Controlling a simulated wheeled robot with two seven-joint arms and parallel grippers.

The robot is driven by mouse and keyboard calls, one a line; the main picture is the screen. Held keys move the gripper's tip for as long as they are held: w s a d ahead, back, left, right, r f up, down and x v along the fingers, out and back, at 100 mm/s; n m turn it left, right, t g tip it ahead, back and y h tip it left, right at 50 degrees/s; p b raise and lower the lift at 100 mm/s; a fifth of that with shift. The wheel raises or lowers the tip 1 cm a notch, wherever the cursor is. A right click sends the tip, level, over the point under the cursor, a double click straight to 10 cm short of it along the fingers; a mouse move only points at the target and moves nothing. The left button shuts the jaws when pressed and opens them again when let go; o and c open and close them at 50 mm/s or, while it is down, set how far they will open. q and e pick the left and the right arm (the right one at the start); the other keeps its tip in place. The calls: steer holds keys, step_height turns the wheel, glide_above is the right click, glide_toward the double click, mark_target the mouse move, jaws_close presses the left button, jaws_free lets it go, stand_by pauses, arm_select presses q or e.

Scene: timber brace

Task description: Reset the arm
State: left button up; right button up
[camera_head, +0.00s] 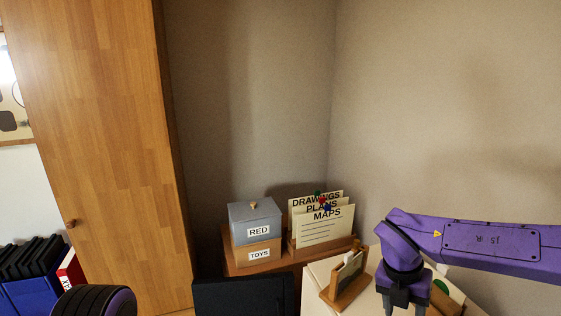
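My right arm comes in from the right edge, purple, and bends down at its wrist. My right gripper (404,304) is dark and points down at the bottom edge, over the pale table top. Its fingertips are cut off by the frame, so I cannot tell whether it is open or shut. A dark round part with a purple rim at the bottom left seems to be part of my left arm. My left gripper is not in view.
A wooden holder with cards (347,280) stands just left of my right gripper. Behind are a grey box labelled RED (256,217), a TOYS drawer (260,252) and a file rack (322,226). A tall wooden cabinet (100,130) stands left; a blue bin (30,294) is beside it.

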steer(key=s+d+f+n+t+h+b, duration=0.1)
steer(key=s+d+f+n+h+b, duration=0.15)
steer(key=f+n, duration=0.5)
steer(key=s+d+f+n+t+h+b, duration=0.1)
steer(key=s+f+n+t, duration=0.3)
steer(key=f, duration=0.7)
steer(key=s+d+f+n+g+h+b, duration=0.1)
steer(key=s+d+f+n+h+b, duration=0.1)
steer(key=f+n, duration=0.6)
steer(key=s+f+n+y+b, duration=0.3)
steer(key=s+f+n+y, duration=0.1)
steer(key=s+f+n, duration=1)
steer(key=s+n, duration=0.3)
steer(key=s, duration=0.1)
steer(key=shift+s+a+f+g+y, duration=0.15)
steer(key=shift+s+a+g+y, duration=0.1)
steer(key=shift+g+y, duration=0.15)
steer(key=shift+w, duration=0.1)
